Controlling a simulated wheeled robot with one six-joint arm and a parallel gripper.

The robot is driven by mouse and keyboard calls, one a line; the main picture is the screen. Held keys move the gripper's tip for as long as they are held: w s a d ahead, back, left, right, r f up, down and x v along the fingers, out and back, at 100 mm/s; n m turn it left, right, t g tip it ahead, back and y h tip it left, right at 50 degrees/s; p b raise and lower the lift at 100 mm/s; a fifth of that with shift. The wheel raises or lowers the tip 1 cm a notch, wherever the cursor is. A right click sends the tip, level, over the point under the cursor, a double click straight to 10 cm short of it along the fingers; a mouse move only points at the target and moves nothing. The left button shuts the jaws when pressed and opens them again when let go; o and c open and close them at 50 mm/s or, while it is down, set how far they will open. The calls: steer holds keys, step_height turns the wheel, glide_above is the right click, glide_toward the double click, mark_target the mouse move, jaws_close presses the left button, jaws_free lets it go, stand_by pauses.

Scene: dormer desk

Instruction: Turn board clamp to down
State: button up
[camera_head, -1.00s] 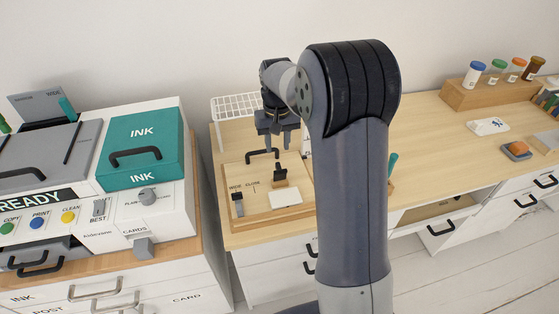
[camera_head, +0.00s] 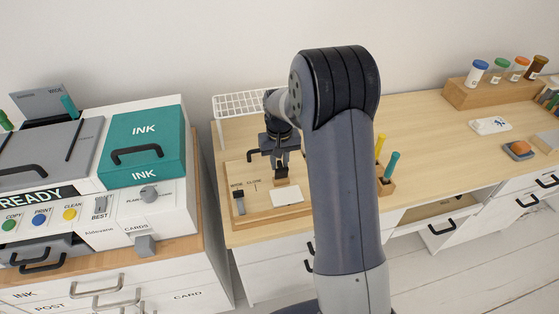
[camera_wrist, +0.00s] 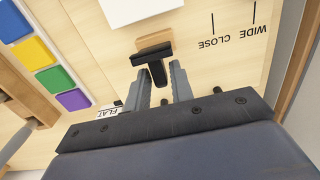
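The board clamp (camera_head: 281,175) is a black T-shaped handle on a small wooden block, on the wooden board (camera_head: 262,213). In the wrist view the clamp's handle (camera_wrist: 153,55) is at the fingertips, its bar beyond them and its stem reaching between them. My gripper (camera_head: 282,160) is over the clamp in the head view and partly covers it. In the wrist view my gripper (camera_wrist: 160,76) has its fingers apart, with gaps beside the stem. I cannot tell whether a finger touches the handle. A label reading FLAT (camera_wrist: 107,113) lies beside the left finger.
A white card (camera_head: 287,196) lies on the board. A black slider (camera_head: 238,202) stands at its left by the WIDE and CLOSE marks. A white wire rack (camera_head: 240,103) is behind. A wooden pen holder (camera_head: 386,187) stands right of my arm. Coloured squares (camera_wrist: 52,76) show in the wrist view.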

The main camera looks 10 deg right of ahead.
jaws_close()
